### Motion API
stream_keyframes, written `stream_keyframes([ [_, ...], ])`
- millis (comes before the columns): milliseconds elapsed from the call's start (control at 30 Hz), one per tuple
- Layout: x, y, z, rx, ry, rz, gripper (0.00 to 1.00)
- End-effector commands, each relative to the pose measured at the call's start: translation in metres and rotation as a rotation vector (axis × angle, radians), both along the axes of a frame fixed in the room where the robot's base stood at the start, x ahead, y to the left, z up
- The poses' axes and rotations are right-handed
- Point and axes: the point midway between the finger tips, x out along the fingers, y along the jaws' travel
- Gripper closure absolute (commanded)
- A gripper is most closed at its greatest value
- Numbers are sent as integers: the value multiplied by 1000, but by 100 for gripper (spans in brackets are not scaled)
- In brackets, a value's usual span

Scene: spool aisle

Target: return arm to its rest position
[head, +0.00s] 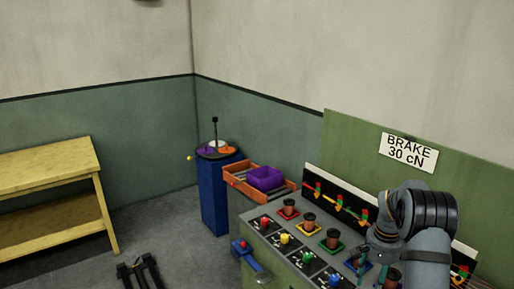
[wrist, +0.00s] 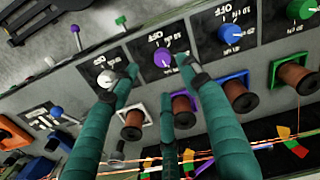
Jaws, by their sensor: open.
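My arm (head: 425,215) stands at the right of the head view, bent over the control console (head: 285,240). My gripper (wrist: 158,80) shows in the wrist view as teal fingers spread apart, with nothing between them. The fingertips are over the console near a white knob (wrist: 107,78) and a purple knob (wrist: 163,57). I cannot tell whether they touch the panel. In the head view the arm hides part of the console's right side, and the fingers are hard to make out.
A wooden bench (head: 50,165) is far left.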

Motion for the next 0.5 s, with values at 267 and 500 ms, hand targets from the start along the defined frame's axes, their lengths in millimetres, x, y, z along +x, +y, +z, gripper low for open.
stream_keyframes([
  [267,0,-1,-62,-1,-1,0,54],
  [500,2,-1,-88,-3,-7,-111,54],
])
